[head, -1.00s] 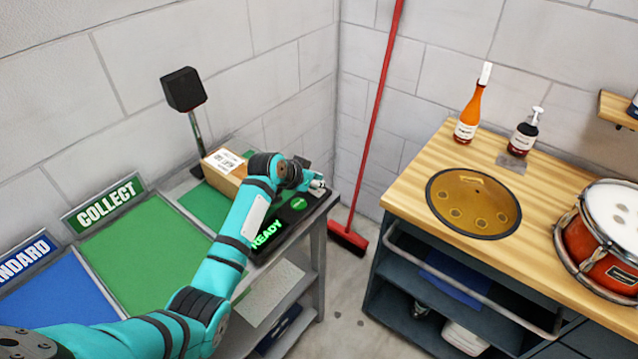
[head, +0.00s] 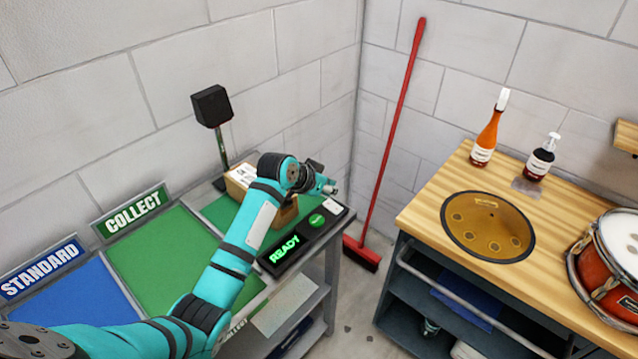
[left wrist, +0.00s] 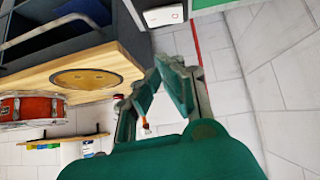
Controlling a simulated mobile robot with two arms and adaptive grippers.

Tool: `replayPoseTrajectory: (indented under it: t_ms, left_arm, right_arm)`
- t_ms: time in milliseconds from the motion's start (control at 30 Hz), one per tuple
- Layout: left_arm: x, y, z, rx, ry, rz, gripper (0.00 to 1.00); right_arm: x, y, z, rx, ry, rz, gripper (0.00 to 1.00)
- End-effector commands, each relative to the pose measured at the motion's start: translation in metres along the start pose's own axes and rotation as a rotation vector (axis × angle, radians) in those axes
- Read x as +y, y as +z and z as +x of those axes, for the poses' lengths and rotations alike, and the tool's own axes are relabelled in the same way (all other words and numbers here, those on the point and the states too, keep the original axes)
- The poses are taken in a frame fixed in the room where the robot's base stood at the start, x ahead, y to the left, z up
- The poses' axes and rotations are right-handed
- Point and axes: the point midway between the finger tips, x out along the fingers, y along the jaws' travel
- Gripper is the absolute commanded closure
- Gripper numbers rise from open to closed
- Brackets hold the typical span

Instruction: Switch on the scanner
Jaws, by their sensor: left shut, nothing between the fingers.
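The scanner has a black head (head: 211,105) on a post at the back of the left bench. A black control panel (head: 290,262) at that bench's right end shows READY in lit green letters and has a round green button (head: 316,220). My left gripper (head: 330,188) is above the panel's far side, apart from the button. It is shut and empty; its closed fingers also show in the left wrist view (left wrist: 166,68). A cardboard box (head: 240,178) with a white label stands beside the post, partly hidden by my arm. My right gripper is out of view.
A green COLLECT mat (head: 165,262) and a blue STANDARD mat (head: 75,300) lie on the left bench. A red broom (head: 394,140) leans in the corner.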

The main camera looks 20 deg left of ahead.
Motion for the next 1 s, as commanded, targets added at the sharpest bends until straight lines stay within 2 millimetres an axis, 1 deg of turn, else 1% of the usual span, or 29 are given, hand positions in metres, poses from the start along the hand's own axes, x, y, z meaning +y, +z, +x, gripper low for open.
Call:
replayPoseTrajectory:
  t_ms: [33, 200, 300, 400, 533, 933, 1000]
  left_arm:
    - [0.001, 0.001, -0.009, 0.005, -0.003, 0.004, 1.0]
    - [0.005, 0.001, -0.038, 0.004, -0.002, 0.003, 1.0]
    - [0.006, 0.001, -0.05, 0.004, -0.001, 0.002, 1.0]
    - [0.007, 0.001, -0.058, 0.002, -0.001, 0.001, 1.0]
    - [0.008, 0.001, -0.062, 0.001, -0.001, 0.001, 1.0]
    - [0.008, 0.0, -0.061, 0.002, 0.0, 0.0, 1.0]
    - [0.01, 0.005, -0.06, -0.005, -0.001, 0.0, 1.0]
  right_arm:
    - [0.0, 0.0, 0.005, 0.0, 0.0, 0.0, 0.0]
    - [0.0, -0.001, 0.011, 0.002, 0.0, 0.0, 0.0]
    - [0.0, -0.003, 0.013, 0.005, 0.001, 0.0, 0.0]
    - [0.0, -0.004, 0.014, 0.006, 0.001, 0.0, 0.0]
    - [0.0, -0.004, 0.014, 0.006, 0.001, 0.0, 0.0]
    - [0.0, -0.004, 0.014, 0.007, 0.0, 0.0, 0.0]
    - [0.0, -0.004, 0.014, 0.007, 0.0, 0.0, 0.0]
